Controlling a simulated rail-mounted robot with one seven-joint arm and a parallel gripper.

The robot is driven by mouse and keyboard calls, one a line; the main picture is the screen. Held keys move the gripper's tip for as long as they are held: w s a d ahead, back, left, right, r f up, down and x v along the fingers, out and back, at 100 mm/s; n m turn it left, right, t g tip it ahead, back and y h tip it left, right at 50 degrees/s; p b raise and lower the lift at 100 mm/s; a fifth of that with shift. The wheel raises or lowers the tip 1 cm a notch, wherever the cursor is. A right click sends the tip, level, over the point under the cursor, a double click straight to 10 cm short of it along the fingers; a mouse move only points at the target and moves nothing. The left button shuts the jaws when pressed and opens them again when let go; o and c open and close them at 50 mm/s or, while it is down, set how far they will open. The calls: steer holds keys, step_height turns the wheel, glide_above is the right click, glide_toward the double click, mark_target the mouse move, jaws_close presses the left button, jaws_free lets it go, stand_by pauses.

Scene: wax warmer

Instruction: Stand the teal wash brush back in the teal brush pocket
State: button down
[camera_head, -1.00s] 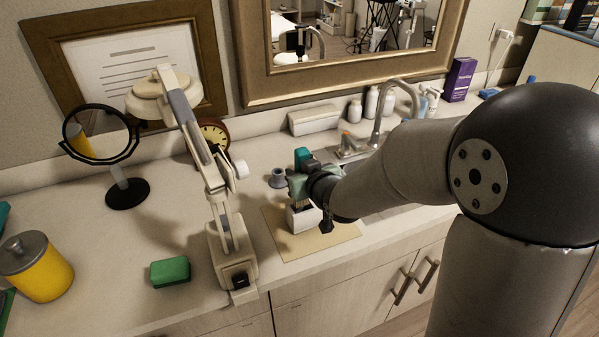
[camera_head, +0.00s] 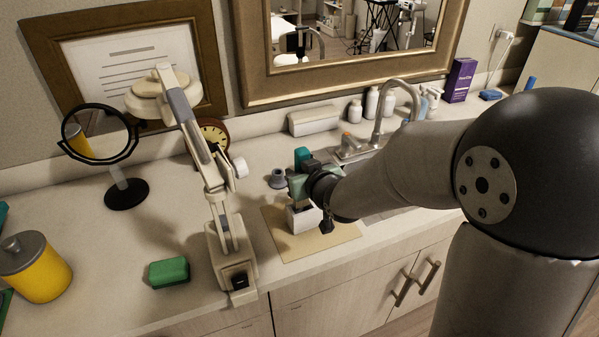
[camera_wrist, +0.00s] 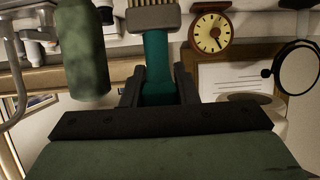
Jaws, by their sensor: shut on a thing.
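My gripper (camera_head: 300,186) is over the tan mat at the middle of the counter. The wrist view shows its two dark fingers (camera_wrist: 158,88) shut on the teal handle of the wash brush (camera_wrist: 157,62). The brush's grey head and tan bristles are at the top edge of that view, clear of the fingers. In the head view a teal piece (camera_head: 302,154) shows just above the gripper; I cannot tell whether it is brush or pocket. A white open box (camera_head: 302,220) stands on the mat below the gripper, partly hidden by it. I cannot make out the teal pocket for certain.
A tan mat (camera_head: 290,247) lies under the box. A small grey cup (camera_head: 278,178) stands beside the gripper. The lamp arm (camera_head: 225,222) stands left, near a green sponge (camera_head: 169,272) and round mirror (camera_head: 126,190). The clock (camera_head: 213,133) and faucet (camera_head: 381,120) are behind.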

steer(key=shift+f+b, duration=3.55)
steer(key=shift+b, duration=0.55)
stand_by(1.5)
steer(key=c, duration=1.1)
jaws_free()
steer(key=shift+o, duration=0.2)
steer(key=shift+r, duration=0.1)
steer(key=p+v, duration=0.4)
steer(key=v, duration=0.4)
stand_by(0.4)
